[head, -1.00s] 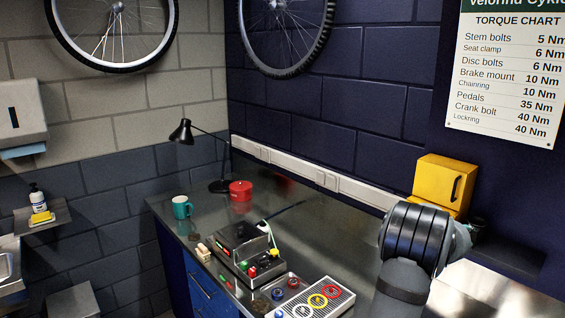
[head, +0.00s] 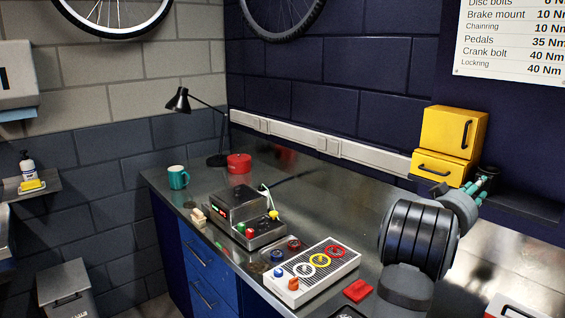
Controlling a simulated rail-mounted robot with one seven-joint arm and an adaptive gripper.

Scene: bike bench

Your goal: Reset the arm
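My arm (head: 418,240) rises at the right of the head view, with dark ribbed rings and a grey link reaching up and to the right. The steel workbench (head: 330,200) runs from the left back to the right front. No object of the task's own is named.
On the bench are a teal mug (head: 178,177), black lamp (head: 182,101), red tin (head: 239,164), a device with a display (head: 237,212), a button panel (head: 318,272), and a red block (head: 357,290).

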